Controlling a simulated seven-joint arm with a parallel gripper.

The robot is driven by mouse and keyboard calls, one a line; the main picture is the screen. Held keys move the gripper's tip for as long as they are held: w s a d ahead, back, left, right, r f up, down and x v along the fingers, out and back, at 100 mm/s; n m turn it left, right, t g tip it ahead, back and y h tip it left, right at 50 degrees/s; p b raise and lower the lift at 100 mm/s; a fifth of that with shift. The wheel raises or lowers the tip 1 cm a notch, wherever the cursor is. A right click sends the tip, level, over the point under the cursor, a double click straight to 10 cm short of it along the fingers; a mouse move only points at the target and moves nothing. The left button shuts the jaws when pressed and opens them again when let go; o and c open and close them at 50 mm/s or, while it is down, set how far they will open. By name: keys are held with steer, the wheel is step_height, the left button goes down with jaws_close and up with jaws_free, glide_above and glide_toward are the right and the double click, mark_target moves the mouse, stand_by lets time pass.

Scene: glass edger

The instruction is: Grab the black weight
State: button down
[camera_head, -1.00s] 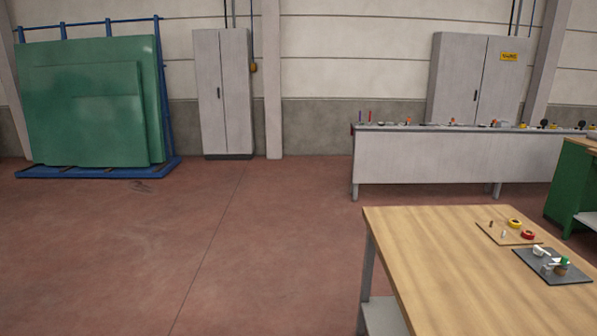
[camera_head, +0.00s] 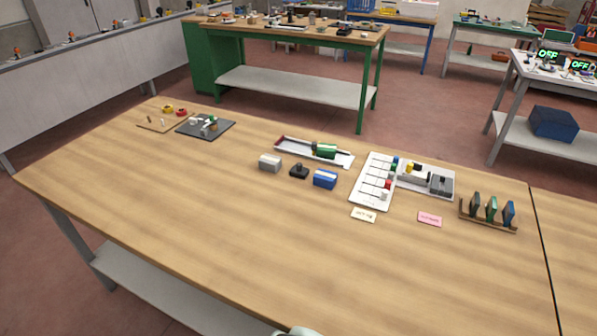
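A small black object with a knob on top, which looks like the black weight (camera_head: 299,172), sits upright on the wooden table (camera_head: 200,220) near its middle.
Behind the weight lies a white tray (camera_head: 342,158) with a green item. To the right are a white board (camera_head: 364,193) with coloured pieces, a grey device (camera_head: 441,186) and a wooden rack (camera_head: 487,223). A dark mat (camera_head: 222,131) lies at left. The table's front is clear.

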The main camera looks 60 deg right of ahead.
steer(key=c, duration=1.8)
jaws_free()
steer(key=o, duration=1.8)
